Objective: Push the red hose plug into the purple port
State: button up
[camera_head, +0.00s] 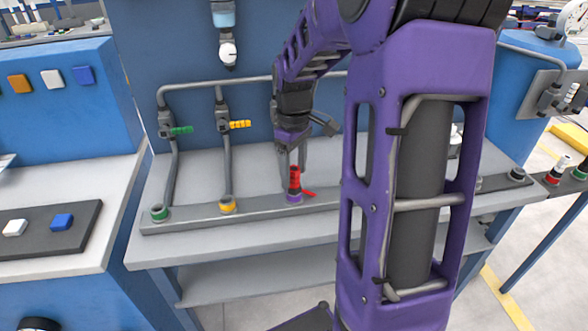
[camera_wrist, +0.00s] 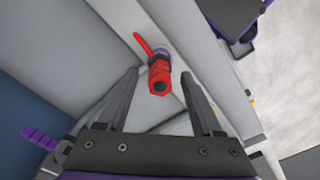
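The red hose plug (camera_head: 295,178) stands upright on the purple port (camera_head: 294,197) in the grey rail on the bench. A red lever sticks out from its side. In the wrist view the plug (camera_wrist: 160,78) shows its dark open end, with the purple port (camera_wrist: 160,50) partly hidden behind it. My gripper (camera_head: 292,158) is above the plug, pointing down. In the wrist view my gripper (camera_wrist: 159,76) is open, with a finger on each side of the plug and gaps between. I cannot tell how deep the plug sits.
A green port (camera_head: 159,213) and a yellow port (camera_head: 227,205) stand to the left along the rail. Valves with a green handle (camera_head: 181,130) and a yellow handle (camera_head: 240,124) are on pipes behind. A purple handle (camera_wrist: 40,138) shows in the wrist view. My arm hides the bench's right part.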

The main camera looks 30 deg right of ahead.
notch_tip(320, 180, up, 18)
jog(key=p, duration=0.4)
jog(key=shift+f, duration=0.2)
